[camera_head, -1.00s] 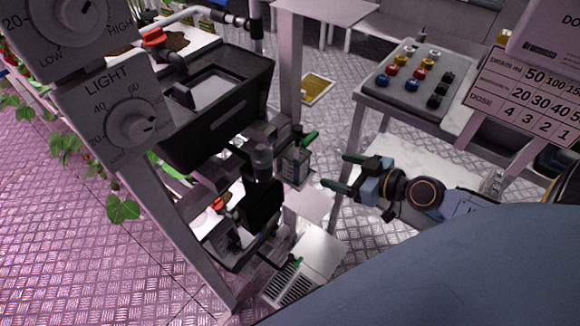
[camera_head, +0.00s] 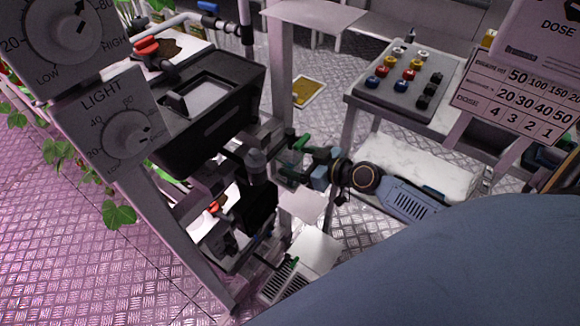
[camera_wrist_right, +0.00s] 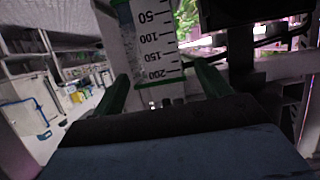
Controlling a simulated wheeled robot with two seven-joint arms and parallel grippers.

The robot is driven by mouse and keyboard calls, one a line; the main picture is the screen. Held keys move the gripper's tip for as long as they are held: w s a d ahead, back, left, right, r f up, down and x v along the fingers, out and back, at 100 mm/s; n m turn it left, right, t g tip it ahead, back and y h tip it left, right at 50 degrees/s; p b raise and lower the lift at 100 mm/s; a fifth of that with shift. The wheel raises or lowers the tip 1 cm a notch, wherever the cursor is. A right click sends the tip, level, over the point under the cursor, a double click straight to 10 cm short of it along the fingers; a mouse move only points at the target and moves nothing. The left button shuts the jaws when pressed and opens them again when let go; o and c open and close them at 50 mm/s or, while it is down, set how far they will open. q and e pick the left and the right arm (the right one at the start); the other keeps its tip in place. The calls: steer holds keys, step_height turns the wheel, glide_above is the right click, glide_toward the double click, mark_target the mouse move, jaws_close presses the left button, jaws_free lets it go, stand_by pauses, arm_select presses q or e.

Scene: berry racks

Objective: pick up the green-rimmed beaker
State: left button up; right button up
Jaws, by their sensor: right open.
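The green-rimmed beaker (camera_head: 292,157) is a clear vessel standing on a small holder beside the dark tank, partly hidden by my gripper in the head view. In the right wrist view the beaker (camera_wrist_right: 149,42) shows a white scale marked 50 to 200 and a green line at one end. My right gripper (camera_head: 297,160) is at the beaker, coming from the right. Its green fingers (camera_wrist_right: 160,78) are open on either side of the beaker, with gaps visible. I cannot tell how deep it sits between them. My left gripper is not in view.
A black tank (camera_head: 215,117) and a grey post (camera_head: 281,75) stand close by. A dosing panel (camera_head: 520,105) and a tray of coloured knobs (camera_head: 385,97) are at right. A pale plate (camera_head: 301,204) is below the gripper.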

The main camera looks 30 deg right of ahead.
mark_target(282, 156)
steer(key=shift+x, duration=1.6)
steer(key=c, duration=1.1)
steer(key=shift+r, duration=0.1)
